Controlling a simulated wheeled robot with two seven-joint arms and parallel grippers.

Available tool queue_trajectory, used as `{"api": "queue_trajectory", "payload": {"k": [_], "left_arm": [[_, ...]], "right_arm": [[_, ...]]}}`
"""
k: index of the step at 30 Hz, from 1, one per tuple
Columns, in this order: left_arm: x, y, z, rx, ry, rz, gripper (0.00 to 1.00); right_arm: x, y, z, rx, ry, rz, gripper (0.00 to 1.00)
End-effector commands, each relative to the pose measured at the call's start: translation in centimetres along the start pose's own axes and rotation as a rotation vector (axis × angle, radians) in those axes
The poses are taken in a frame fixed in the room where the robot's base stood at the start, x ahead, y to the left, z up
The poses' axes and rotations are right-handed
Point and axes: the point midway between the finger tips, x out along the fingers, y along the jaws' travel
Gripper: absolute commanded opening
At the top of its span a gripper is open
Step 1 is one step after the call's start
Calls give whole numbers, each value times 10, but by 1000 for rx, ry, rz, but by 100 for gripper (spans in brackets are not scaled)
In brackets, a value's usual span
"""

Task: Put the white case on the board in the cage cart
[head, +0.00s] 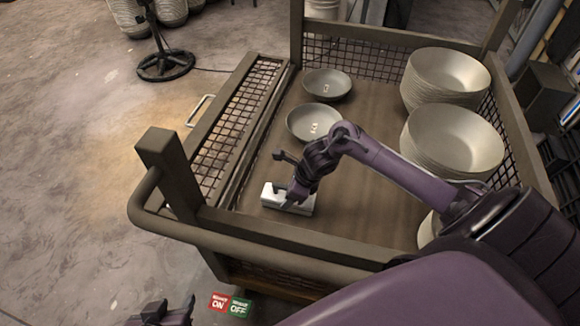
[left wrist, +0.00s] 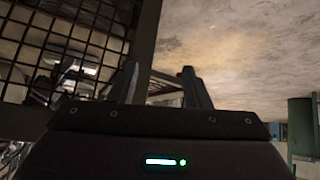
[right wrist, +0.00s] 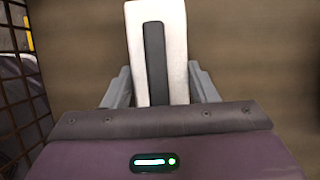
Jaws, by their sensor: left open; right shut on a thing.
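The white case (head: 271,196) is at the front left inside the cage cart, over its brown board (head: 362,215). It looks low, at or just above the board; I cannot tell if it touches. My right gripper (head: 288,190) is shut on the case. In the right wrist view the white case (right wrist: 174,50), with a dark grey strip along it, sits between the fingers of that gripper (right wrist: 162,88). My left gripper (head: 168,312) is open and empty at the bottom edge of the head view, outside the cart. Its fingers (left wrist: 160,85) stand apart in the left wrist view.
Two shallow bowls (head: 314,122) (head: 327,84) stand on the board behind the case. Stacks of bowls (head: 452,138) (head: 446,75) fill the right side. The cart's front rail (head: 290,240) and mesh side (head: 236,120) border the case. The board between the case and stacks is bare.

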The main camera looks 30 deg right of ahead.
Motion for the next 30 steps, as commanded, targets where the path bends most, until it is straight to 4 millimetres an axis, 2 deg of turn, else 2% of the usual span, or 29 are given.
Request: {"api": "queue_trajectory", "payload": {"k": [19, 20, 21, 24, 30], "left_arm": [[0, -2, -18, 3, 81, -5, 44], [0, -3, -20, 3, 88, -6, 44], [0, -3, -22, 4, 93, -7, 44], [-1, -4, -25, 6, 99, -8, 44], [-1, -3, -24, 6, 95, -8, 44]], "right_arm": [[1, 0, 0, 0, -2, -1, 20], [2, 0, -1, 0, 0, 0, 56], [2, 0, -1, 0, 0, 0, 62], [2, 0, -1, 0, 0, 0, 74], [2, 0, -1, 0, 0, 0, 74]]}}
